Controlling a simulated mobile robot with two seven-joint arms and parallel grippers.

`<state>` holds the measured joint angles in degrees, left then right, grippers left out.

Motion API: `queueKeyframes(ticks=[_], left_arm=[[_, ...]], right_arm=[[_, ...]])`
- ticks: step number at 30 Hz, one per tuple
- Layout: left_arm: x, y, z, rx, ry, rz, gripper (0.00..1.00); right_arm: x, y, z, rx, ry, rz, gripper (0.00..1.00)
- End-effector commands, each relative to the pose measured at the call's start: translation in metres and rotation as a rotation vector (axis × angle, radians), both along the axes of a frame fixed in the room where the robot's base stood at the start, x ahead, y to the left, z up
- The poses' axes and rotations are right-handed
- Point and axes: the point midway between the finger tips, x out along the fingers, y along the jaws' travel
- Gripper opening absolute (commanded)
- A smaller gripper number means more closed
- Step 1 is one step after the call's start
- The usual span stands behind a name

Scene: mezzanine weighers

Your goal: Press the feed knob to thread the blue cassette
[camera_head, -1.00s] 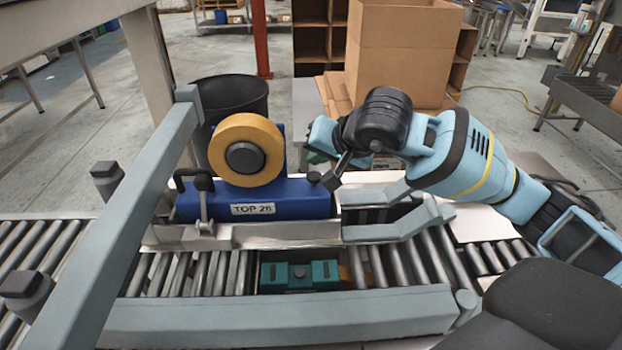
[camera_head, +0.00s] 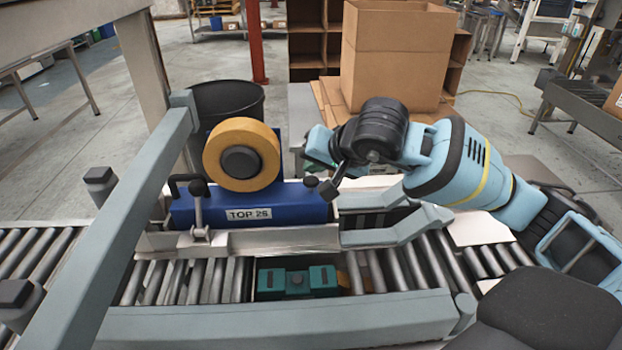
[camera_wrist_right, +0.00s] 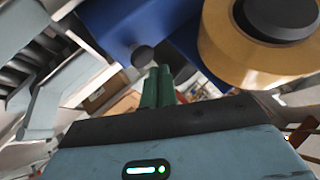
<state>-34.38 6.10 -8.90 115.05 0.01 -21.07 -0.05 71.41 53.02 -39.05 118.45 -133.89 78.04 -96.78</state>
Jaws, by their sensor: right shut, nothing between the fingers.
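The blue cassette (camera_head: 290,204), labelled TOP 26, lies across the conveyor's metal bed in the head view, with a tan tape roll (camera_head: 214,160) on it. The feed knob (camera_head: 311,181) is a small grey round knob at the cassette's right end. It also shows in the right wrist view (camera_wrist_right: 143,55), against the blue body (camera_wrist_right: 110,25). My right gripper (camera_head: 307,158) is just above and behind the knob, partly hidden by its own wrist. In the wrist view its green fingers (camera_wrist_right: 158,72) are together and empty, with tips close to the knob; contact cannot be told. My left gripper is not in view.
A light-blue frame bar (camera_head: 130,215) slants across the left of the conveyor rollers (camera_head: 200,280). A black bin (camera_head: 245,100) stands behind the cassette. A large open carton (camera_head: 395,60) stands behind my right arm. Teal blocks (camera_head: 318,279) sit among the front rollers.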

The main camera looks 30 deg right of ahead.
Motion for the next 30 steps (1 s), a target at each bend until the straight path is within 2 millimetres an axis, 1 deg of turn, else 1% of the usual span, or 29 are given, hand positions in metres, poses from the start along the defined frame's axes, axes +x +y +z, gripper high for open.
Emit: queueKeyframes(ticks=[13,24,30], left_arm=[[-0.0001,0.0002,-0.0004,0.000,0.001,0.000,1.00],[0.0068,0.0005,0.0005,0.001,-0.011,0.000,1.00],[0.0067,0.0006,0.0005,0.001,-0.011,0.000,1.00]], right_arm=[[0.0000,0.0001,-0.0001,0.000,0.000,0.000,0.00],[0.0000,0.0001,-0.0001,0.000,0.000,0.000,0.00],[0.0000,0.0001,-0.0001,0.000,0.000,0.000,0.00]])
